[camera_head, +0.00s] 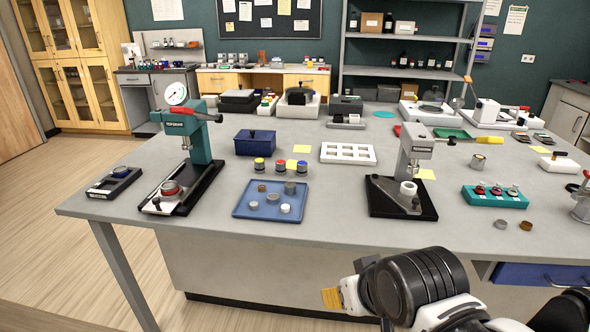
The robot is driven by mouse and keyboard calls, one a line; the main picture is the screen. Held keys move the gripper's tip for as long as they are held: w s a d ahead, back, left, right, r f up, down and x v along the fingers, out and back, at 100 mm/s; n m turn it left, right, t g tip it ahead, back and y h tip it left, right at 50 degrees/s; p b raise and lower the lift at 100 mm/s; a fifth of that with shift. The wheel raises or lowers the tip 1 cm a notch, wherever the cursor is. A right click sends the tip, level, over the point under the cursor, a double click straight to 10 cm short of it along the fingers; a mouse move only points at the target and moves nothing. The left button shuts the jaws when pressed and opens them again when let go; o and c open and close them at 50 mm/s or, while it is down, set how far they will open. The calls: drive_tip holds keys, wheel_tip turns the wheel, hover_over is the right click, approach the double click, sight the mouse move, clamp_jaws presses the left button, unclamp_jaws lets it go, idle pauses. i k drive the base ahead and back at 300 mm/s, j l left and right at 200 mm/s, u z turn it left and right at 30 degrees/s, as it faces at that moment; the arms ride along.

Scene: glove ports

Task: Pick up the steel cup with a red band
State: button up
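Three small dark cups or pots stand in a row on the grey bench, left of its middle. My gripper (335,297) is at the bottom of the view, in front of the bench's near edge and well apart from the cups. One orange-tan finger pad shows. The rest of the gripper is hidden behind the dark wrist, so its opening does not show.
A blue tray (240,208) with several small pieces lies in front of the cups. A teal press (190,135) stands left, a grey press (412,165) right. A white compartment tray (348,153) and dark blue box (255,142) are behind. Bare bench (335,200) lies right of the blue tray.

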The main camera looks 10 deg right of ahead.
sight(168, 187)
drive_tip(key=i+j+z, duration=0.1)
drive_tip(key=j+z, duration=0.15)
drive_tip(key=j, duration=0.9)
drive_tip(key=j+z, duration=0.25)
drive_tip(key=j, duration=0.9)
drive_tip(key=k+j+z, duration=0.2)
drive_tip(key=j, duration=0.95)
drive_tip(key=i, duration=0.1)
